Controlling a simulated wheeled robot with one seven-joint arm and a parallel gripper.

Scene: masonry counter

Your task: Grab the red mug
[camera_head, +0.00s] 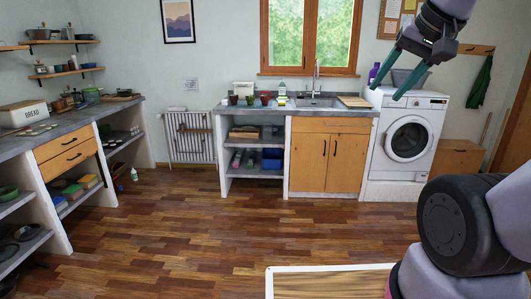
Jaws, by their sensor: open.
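A small red vessel (265,98), which looks like the red mug, stands on the back counter (333,113) left of the sink. It is small in the picture and I cannot make out a handle. My gripper (386,92) hangs in the upper right of the view, with its two greenish fingers spread open and pointing down and left. Nothing is between the fingers. In the picture it lies right of the red vessel and overlaps the washing machine area; it is well apart from the vessel.
Dark pots (233,100) stand close left of the red vessel. A sink (318,102) is to its right, then a washing machine (409,140). A long counter (60,131) with a bread box runs along the left. A pale-edged wooden top (330,284) is in front. The wooden floor (190,225) between is clear.

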